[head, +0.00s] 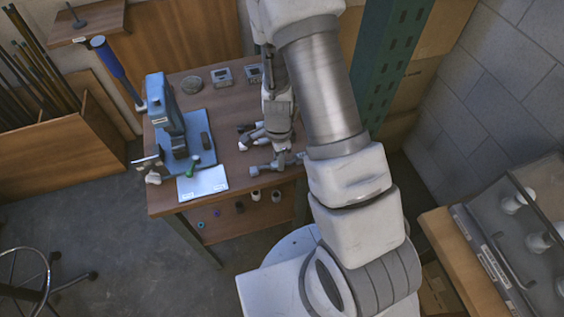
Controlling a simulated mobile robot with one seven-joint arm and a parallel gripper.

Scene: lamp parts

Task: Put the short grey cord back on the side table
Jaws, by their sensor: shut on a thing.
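My gripper (279,146) points down over the right part of a brown wooden table (232,160). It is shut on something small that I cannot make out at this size. A grey piece (263,168) shows just below the fingers, close to the tabletop. I cannot tell whether it is the short grey cord, or whether it touches the table. Several small dark and white parts (250,133) lie just left of the gripper. A wooden side table (447,250) with a grey tray stands at the lower right.
The grey tray (493,238) holds white parts (515,202). A green post (386,75) rises behind my arm. A stool (25,270) stands lower left.

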